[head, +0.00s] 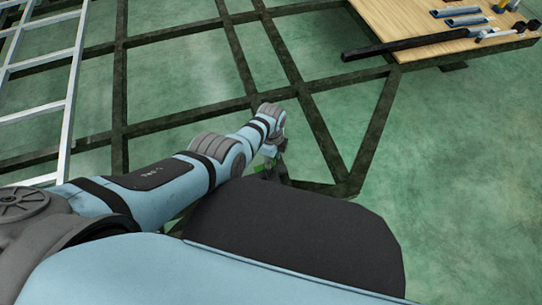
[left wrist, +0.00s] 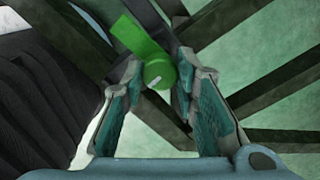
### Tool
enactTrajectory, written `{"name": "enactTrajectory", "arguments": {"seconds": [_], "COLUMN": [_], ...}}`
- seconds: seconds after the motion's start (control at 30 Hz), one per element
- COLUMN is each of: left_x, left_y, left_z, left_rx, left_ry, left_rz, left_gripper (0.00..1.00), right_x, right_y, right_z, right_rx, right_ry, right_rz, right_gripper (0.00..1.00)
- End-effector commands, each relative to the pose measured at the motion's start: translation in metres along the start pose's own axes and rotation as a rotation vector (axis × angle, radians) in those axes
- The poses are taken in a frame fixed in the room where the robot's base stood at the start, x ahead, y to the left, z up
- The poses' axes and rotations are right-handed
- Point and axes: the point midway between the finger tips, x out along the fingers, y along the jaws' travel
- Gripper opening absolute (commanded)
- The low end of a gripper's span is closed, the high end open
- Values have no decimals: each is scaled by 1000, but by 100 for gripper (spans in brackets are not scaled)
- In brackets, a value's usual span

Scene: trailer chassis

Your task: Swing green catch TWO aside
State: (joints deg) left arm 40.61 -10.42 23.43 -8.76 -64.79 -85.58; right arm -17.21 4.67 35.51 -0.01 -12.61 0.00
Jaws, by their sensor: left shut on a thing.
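A green catch (left wrist: 150,62) shows in the left wrist view, with a round knob and a flat plate reaching up and to the left. It sits by a dark beam of the trailer chassis. I cannot read any number on it. My left gripper (left wrist: 159,78) has its two fingertips on either side of the round knob and is shut on it. In the head view my left gripper (head: 271,167) is low by the chassis tip, partly hidden behind my own body, with only a sliver of green beside it. My right gripper is not in view.
The dark chassis frame (head: 190,119) crosses the green floor. A pale metal ladder (head: 70,95) lies at the left. A wooden bench (head: 415,22) at the top right holds a dark bar (head: 400,45) and several tools. The floor at the right is clear.

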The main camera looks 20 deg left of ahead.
Motion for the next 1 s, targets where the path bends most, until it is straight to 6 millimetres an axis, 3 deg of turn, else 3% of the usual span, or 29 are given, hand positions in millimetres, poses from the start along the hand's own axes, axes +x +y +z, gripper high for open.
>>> {"name": "enactTrajectory", "arguments": {"seconds": [0.3,0.8,0.83,0.93,1.0], "left_x": [0,0,0,0,0], "left_y": [0,-1,-1,-1,0], "left_z": [0,0,0,0,0], "left_rx": [113,130,130,130,129], "left_ry": [1,1,1,1,1], "left_rz": [-2,-2,-2,-2,-2], "left_gripper": [0,0,32,48,48], "right_x": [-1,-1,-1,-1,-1], "right_y": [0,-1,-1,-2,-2], "right_z": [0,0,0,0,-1], "right_rx": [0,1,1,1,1], "right_ry": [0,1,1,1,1], "right_rz": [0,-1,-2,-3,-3], "right_gripper": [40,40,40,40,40]}}
